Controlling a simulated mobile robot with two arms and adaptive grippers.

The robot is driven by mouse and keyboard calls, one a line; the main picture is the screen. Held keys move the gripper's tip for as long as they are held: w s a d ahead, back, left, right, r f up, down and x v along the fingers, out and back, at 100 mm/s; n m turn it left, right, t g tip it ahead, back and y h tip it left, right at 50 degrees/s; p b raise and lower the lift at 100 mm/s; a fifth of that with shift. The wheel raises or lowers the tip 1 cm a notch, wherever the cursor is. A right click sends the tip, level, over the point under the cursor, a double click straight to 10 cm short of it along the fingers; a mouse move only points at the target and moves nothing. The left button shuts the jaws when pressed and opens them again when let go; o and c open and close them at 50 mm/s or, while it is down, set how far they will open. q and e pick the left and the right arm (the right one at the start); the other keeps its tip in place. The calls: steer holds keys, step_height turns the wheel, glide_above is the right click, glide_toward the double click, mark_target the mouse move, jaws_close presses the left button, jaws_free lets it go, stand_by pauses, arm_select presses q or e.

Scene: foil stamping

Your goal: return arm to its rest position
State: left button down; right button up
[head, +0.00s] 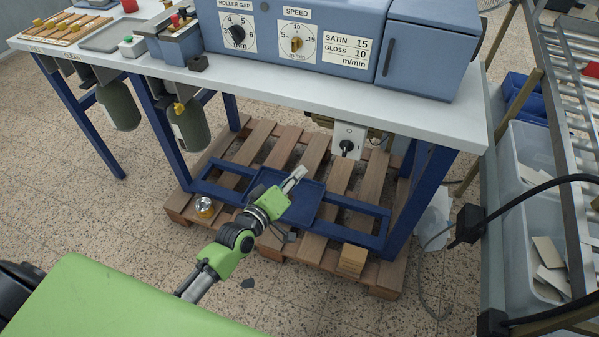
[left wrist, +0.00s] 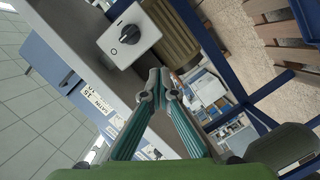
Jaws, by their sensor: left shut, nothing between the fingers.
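My left arm reaches in from the lower left in the head view. Its left gripper (head: 294,180) is below the tabletop, over the blue tray in the table's lower frame. In the left wrist view the two teal fingers of the left gripper (left wrist: 160,82) meet at their tips, with nothing between them. A grey switch box with a black rotary knob (head: 347,146) hangs under the table edge, up and right of the gripper and apart from it. The switch box (left wrist: 127,35) also shows beyond the fingers in the left wrist view. My right gripper is not in view.
The white tabletop (head: 330,105) is above the gripper, on blue legs (head: 428,190). A wooden pallet (head: 262,145) lies beneath. A rack with plastic bins (head: 535,150) stands at right. Floor in front is mostly clear.

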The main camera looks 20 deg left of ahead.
arm_select(q)
steer(key=s+a+f+m+g+y, duration=0.15)
steer(key=s+f, duration=0.35)
steer(key=f, duration=0.5)
steer(key=s+a+f+m+g, duration=0.1)
steer(key=s+f+m+g, duration=0.15)
steer(key=s+f, duration=0.55)
steer(key=s+a+f+m+g+y, duration=0.1)
steer(key=s+f+g, duration=0.2)
steer(key=f, duration=0.9)
steer(key=s+f+m+g, duration=0.2)
steer(key=s+f, duration=0.3)
steer(key=s, duration=0.6)
steer(key=s+f+m+g, duration=0.2)
steer(key=s+f, duration=0.3)
steer(key=s, duration=0.7)
steer(key=s+a+f+m+g+y+p, duration=0.1)
steer(key=s+f+g, duration=0.3)
steer(key=s, duration=0.7)
step_height(320, 180, down, 2)
steer(key=shift+s+m, duration=0.2)
steer(key=shift+m, duration=0.3)
